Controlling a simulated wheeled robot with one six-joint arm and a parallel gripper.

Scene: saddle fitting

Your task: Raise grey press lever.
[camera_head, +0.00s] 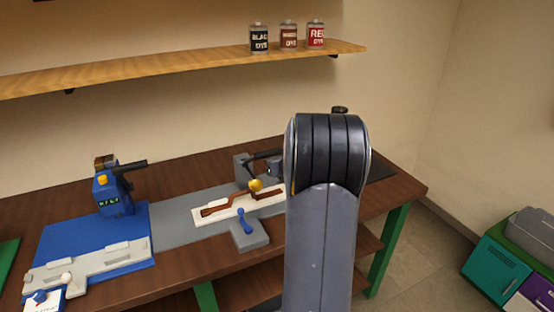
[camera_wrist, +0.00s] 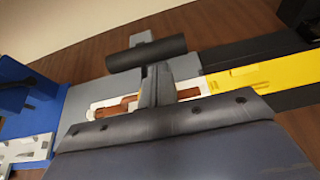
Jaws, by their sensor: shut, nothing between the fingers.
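The grey press (camera_head: 242,171) stands at the back of a grey base in the middle of the bench, in the head view. Its black-gripped lever (camera_head: 266,154) runs right toward my arm, where its end is partly hidden. In the wrist view a black cylindrical grip (camera_wrist: 147,53), apparently this lever's handle, lies across the picture just beyond my fingertips. My gripper (camera_wrist: 157,72) is shut and empty, its fingers close to the grip; I cannot tell whether they touch. In the head view my arm hides most of the gripper.
A brown strap piece (camera_head: 228,203) lies on a white plate (camera_head: 203,217) below a yellow part (camera_head: 255,185). A blue press (camera_head: 113,190) stands left on a blue base (camera_head: 60,238). A blue-handled grey block (camera_head: 250,237) is in front. Dye cans (camera_head: 288,36) stand on the shelf.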

